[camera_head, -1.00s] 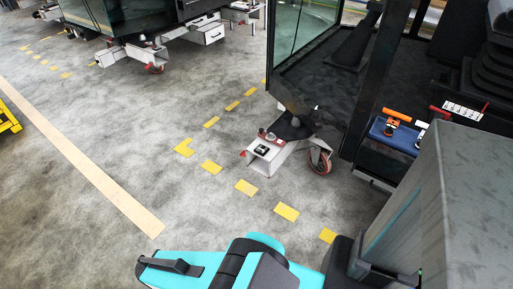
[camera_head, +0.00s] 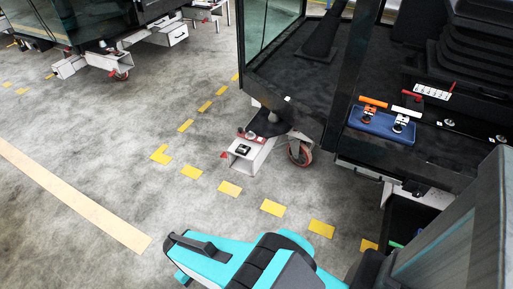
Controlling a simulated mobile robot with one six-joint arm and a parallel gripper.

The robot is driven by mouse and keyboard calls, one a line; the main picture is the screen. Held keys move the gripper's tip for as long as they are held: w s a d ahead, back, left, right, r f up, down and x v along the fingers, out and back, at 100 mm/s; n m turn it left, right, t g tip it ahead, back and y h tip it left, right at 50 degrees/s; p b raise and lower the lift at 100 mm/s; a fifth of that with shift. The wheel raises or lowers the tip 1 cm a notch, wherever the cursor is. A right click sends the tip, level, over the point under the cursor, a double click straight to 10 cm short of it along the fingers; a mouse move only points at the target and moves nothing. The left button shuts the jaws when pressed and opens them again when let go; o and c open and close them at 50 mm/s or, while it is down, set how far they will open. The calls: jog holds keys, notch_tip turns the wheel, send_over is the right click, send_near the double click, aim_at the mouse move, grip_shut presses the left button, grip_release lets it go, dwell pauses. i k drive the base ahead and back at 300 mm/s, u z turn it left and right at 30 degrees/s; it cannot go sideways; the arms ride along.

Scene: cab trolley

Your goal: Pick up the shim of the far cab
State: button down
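The far cab (camera_head: 95,14) stands at the upper left on a white trolley (camera_head: 72,67), cut off by the top edge. A small dark item (camera_head: 103,44) sits at the trolley's near corner; it is too small to tell whether it is a shim. The near cab (camera_head: 300,75) stands at the centre right. Its trolley's white corner bracket (camera_head: 250,156) carries a small dark block (camera_head: 243,149). My teal and black arm shows at the bottom, far from the far cab.
A blue tray (camera_head: 381,127) with orange- and white-handled clamps lies on the near cab's floor. A red-rimmed caster (camera_head: 300,153) stands beside the near bracket. Yellow dashes (camera_head: 230,188) and a beige strip (camera_head: 70,193) mark the floor. The floor at left is clear.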

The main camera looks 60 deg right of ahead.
aim_at(240, 149)
jog(key=u, duration=0.2)
jog(key=k, duration=0.15)
jog(key=z, duration=1.85)
jog(key=k, duration=0.85)
jog(key=u, duration=0.15)
jog(key=i, duration=0.7)
jog(key=u, duration=0.05)
